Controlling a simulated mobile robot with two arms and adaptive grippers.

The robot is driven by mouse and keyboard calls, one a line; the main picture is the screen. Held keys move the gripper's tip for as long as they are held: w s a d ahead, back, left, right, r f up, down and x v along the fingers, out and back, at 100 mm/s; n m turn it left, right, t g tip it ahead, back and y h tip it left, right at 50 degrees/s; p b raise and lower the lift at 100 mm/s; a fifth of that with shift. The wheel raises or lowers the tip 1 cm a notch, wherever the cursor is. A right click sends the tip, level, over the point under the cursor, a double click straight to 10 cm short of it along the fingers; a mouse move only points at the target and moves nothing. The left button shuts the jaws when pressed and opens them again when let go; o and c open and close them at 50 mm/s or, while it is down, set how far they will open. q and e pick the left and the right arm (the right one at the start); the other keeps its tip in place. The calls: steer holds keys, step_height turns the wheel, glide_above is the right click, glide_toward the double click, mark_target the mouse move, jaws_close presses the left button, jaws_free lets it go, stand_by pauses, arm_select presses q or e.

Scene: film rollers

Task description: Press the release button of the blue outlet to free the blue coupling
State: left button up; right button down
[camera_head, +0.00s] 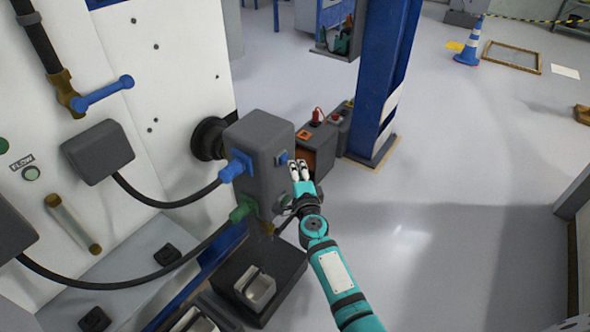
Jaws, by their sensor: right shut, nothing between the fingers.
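A grey outlet box (258,150) juts out from the white machine panel. The blue coupling (236,167) is plugged into its left face, with a black hose running from it. A small blue release button (282,158) shows on the box's right face. My right gripper (299,164) is shut and empty, just right of the blue button and close to it. I cannot tell whether the fingertips touch the button. A green coupling (243,211) sits lower on the box's left face, with its own hose. My left gripper is not in view.
A blue lever (103,93) sticks out of the panel at the upper left. A dark tray (285,262) with a metal cup lies below the box. A blue post (382,80) stands behind my right arm. The grey floor to the right is largely clear.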

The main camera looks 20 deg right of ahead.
steer(key=shift+w+a, duration=0.15)
steer(key=shift+w, duration=0.05)
